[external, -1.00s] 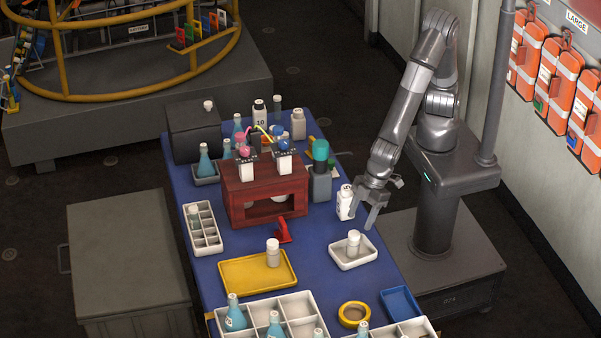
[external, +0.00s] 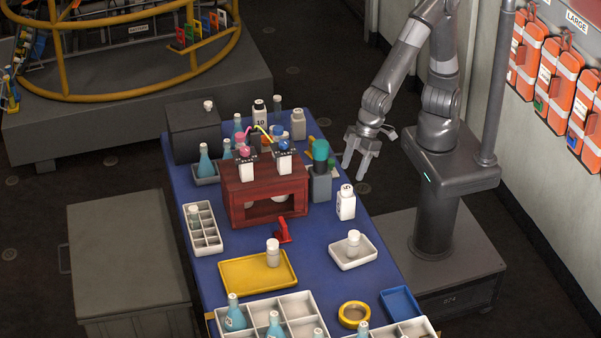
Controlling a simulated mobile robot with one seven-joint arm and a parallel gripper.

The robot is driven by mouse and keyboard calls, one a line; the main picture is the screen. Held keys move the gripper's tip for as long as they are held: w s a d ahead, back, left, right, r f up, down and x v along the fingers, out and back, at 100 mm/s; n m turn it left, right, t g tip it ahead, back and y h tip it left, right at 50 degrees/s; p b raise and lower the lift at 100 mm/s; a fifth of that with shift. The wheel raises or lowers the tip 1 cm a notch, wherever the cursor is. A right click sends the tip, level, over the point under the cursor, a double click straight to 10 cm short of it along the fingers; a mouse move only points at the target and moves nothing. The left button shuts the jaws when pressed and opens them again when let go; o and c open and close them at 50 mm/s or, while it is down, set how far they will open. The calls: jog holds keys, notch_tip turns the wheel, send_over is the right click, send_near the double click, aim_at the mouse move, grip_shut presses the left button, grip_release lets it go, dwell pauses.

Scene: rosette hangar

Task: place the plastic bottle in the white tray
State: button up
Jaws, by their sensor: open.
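The white tray (external: 341,264) is a small shallow tray on the right side of the blue table. A small translucent bottle with a white cap (external: 353,244) stands upright inside it. A white bottle with a dark mark (external: 346,205) stands upright on the table just behind the tray, apart from it. I cannot tell for sure which of them is the plastic bottle. My gripper (external: 355,172) is open and empty, fingers pointing down, above and behind the white bottle and touching nothing.
A red-brown stand (external: 264,200) and a grey, teal-topped container (external: 320,184) stand left of the white bottle. A yellow tray (external: 240,276) with a similar capped bottle (external: 273,254) lies to the left. A blue tray (external: 400,303) and yellow tape ring (external: 354,315) lie in front.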

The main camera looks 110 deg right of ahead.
jog(key=s+d+r+m, duration=0.1)
jog(key=s+d+r, duration=0.2)
jog(key=d+r, duration=0.35)
jog(key=s+d+r+m, duration=0.1)
jog(key=s+d+r, duration=0.25)
jog(key=d, duration=0.55)
jog(key=s+d+r+m+t+h, duration=0.1)
jog(key=s+d+r, duration=0.3)
jog(key=s+d, duration=0.4)
jog(key=s, duration=0.2)
jog(key=shift+s+d+t+h, duration=0.3)
jog(key=shift+d+h, duration=0.1)
jog(key=shift+o, duration=0.2)
